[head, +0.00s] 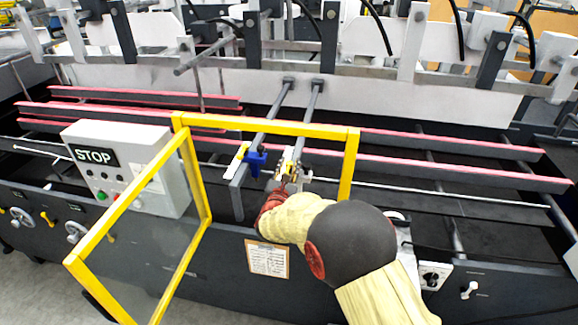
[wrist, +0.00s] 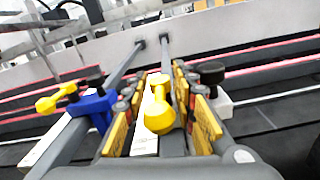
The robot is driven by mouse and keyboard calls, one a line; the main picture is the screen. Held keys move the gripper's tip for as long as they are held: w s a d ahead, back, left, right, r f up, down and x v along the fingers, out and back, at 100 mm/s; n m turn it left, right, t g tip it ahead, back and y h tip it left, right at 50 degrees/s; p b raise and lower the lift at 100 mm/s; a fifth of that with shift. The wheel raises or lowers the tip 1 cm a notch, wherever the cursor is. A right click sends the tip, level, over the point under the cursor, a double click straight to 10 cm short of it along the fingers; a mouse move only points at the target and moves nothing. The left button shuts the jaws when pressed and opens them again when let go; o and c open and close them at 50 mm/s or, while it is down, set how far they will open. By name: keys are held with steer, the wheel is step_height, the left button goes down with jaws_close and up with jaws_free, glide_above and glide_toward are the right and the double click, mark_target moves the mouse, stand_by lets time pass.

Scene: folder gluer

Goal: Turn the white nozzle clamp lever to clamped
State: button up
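The white nozzle clamp (head: 306,177) sits on the right one of two grey bars and is mostly hidden by my gripper. In the wrist view, part of its white body (wrist: 222,103) shows right of my fingers, by a black knob (wrist: 210,71). Its yellow lever (wrist: 159,112), with a rounded end, points toward the wrist camera. My gripper (wrist: 162,115) is open, with yellow-padded fingers on either side of the lever. Gaps show between the lever and both fingers. The contact deeper between the fingers cannot be told.
A blue clamp (wrist: 93,108) with its own yellow lever (wrist: 58,97) stands close on the left. A yellow-framed guard (head: 265,127) stands open around the arm's left side. A control box (head: 130,160) marked STOP is further left. Red-topped rails (head: 440,168) run behind.

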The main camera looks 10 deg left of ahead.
steer(key=s, duration=1.2)
